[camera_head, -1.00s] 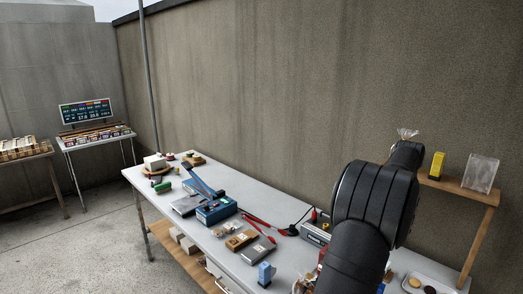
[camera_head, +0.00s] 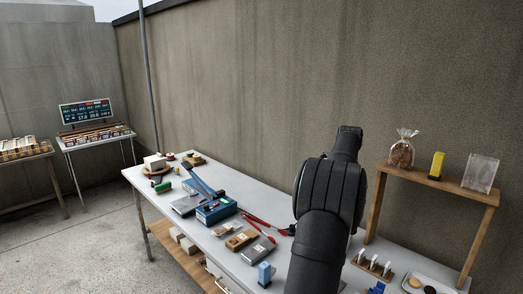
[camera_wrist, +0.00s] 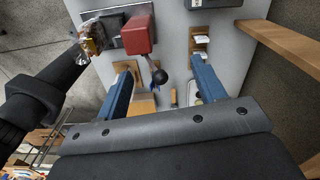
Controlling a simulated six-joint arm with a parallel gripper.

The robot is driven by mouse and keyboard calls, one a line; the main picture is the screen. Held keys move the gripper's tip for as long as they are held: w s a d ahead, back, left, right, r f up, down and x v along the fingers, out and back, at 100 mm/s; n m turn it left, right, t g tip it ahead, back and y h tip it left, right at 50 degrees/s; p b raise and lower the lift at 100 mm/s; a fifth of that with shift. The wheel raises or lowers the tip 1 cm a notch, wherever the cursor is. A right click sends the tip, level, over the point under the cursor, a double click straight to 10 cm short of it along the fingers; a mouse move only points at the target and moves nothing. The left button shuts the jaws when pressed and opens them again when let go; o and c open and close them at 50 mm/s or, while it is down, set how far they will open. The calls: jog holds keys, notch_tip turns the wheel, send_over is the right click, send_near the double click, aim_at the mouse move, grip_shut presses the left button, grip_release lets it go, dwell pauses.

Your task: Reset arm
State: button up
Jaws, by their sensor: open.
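My gripper (camera_wrist: 165,82) shows in the wrist view as two blue fingers standing wide apart, with nothing held between them. In the head view my black arm rises in front of the wall, above the table's right half, and the fingers are hidden there.
The white table (camera_head: 150,186) bears a blue lever tool (camera_head: 214,211) and small boxes. A wooden shelf (camera_head: 425,178) at right holds a cookie bag (camera_head: 402,152), a yellow item (camera_head: 436,165) and a clear box (camera_head: 480,173). A tray (camera_head: 448,291) lies below.

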jog(key=a+f+n, duration=0.1)
jog(key=a+f, duration=0.1)
jog(key=a, duration=0.5)
jog(key=w+a+f+n, duration=0.1)
jog(key=a+n, duration=0.1)
jog(key=a, duration=0.5)
jog(key=shift+w+a+f+n, duration=0.2)
jog(key=shift+w+f+n, duration=0.1)
jog(key=shift+f, duration=0.05)
